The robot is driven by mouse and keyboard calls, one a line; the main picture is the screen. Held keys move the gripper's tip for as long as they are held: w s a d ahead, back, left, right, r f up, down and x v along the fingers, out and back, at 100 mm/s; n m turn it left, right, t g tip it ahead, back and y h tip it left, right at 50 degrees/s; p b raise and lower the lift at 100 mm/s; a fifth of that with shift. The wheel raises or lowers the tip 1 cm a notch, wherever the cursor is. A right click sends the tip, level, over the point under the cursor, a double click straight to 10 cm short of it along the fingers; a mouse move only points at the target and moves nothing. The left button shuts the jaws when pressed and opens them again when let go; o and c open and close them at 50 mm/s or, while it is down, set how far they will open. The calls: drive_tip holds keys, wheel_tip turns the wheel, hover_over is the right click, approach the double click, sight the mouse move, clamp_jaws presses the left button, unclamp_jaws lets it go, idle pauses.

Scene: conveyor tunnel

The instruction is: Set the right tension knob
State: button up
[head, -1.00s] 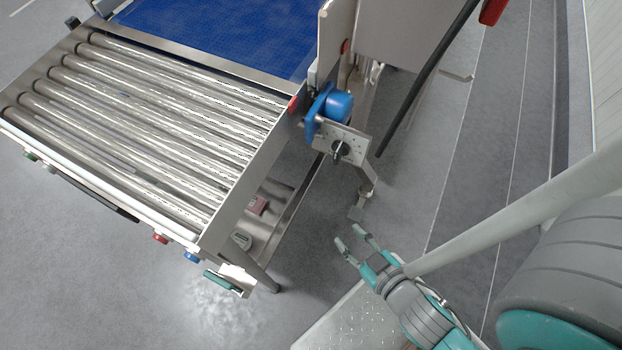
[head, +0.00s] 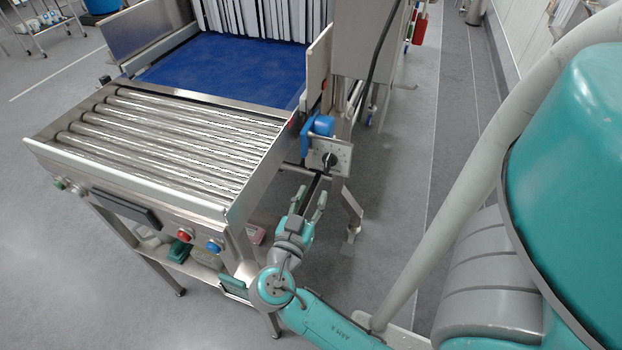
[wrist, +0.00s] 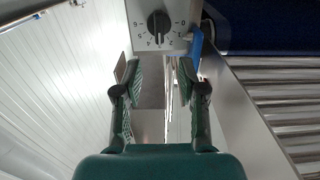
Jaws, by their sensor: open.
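The tension knob (head: 329,160) is a black rotary knob on a small metal dial plate (head: 343,151), beside a blue motor housing at the right side of the conveyor. In the wrist view the knob (wrist: 158,22) is at the top centre, with numbers around it on the plate. My gripper (head: 309,192) is open and empty, a little below and in front of the dial plate in the head view. In the wrist view its two fingers (wrist: 160,75) stand apart below the knob, not touching it.
The roller bed (head: 170,135) and its side rail lie left of my gripper. The blue belt (head: 220,70) runs back under strip curtains (head: 255,20). A blue motor (head: 318,128) sits next to the plate. Free floor (head: 400,180) lies to the right.

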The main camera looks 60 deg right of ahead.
sight(326, 165)
drive_tip(key=shift+w+d+r, duration=0.1)
drive_tip(key=shift+w+d, duration=0.05)
drive_tip(key=shift+d, duration=1.6)
drive_tip(key=shift+w+d, duration=0.15)
drive_tip(key=shift+d, duration=1.6)
drive_tip(key=shift+w+d+r, duration=0.1)
drive_tip(key=shift+w+d, duration=0.05)
drive_tip(key=shift+d, duration=1.6)
clamp_jaws()
